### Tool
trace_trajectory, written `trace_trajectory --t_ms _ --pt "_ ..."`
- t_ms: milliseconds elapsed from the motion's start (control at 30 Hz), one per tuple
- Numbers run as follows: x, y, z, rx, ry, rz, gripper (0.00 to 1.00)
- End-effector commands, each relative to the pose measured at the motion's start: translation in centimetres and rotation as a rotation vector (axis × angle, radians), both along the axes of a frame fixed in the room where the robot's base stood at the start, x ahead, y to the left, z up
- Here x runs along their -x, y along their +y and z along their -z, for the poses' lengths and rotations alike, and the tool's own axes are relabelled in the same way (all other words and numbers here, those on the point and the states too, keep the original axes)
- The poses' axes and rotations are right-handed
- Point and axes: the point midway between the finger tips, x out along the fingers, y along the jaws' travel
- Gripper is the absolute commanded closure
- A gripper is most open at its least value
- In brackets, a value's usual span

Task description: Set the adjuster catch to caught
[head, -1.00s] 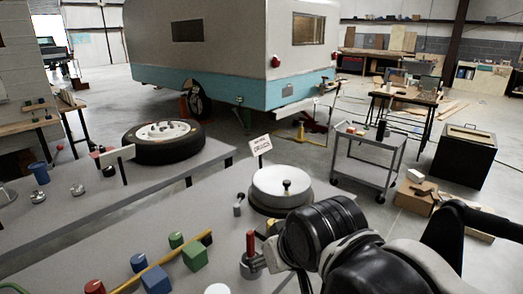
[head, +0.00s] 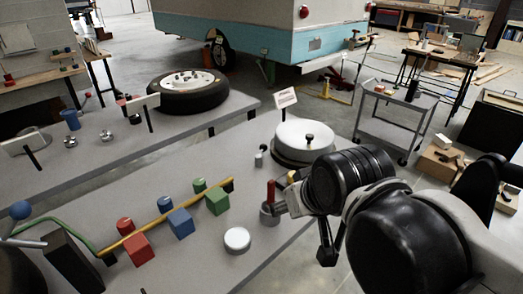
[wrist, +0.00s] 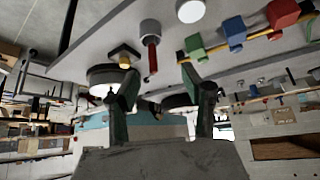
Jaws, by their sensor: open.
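A red upright handle (head: 271,191) stands on a round grey base (head: 269,213) at the bench's near right edge; it seems to be the adjuster catch, though no label on it is readable. In the wrist view, which is upside down, the red handle (wrist: 152,60) points down from its grey base (wrist: 150,28). My gripper (head: 282,208) is beside the handle in the head view, its fingertips partly hidden by my wrist. In the wrist view my gripper (wrist: 160,82) is open and empty, with the handle's tip between the fingers in the picture; contact cannot be told.
A grey drum (head: 303,138) with a black knob and a yellow piece (head: 292,176) stand close behind the handle. A white round disc (head: 237,239), a green block (head: 217,200) and a yellow bar (head: 150,227) are to the left. Bare bench lies between.

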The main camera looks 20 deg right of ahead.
Motion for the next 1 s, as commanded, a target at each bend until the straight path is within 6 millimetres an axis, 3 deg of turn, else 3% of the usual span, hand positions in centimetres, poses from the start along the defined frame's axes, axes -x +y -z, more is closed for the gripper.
trace_trajectory --t_ms 33,300,700,1000 --pt "-0.1 0.0 0.0 0.0 0.0 0.0 0.65" --pt "-2.6 -0.3 -1.7 0.009 0.021 -0.014 1.0" --pt "-10.2 -1.5 -4.8 0.035 0.081 -0.064 1.0" --pt "-16.5 -2.9 -5.6 0.047 0.126 -0.103 1.0"
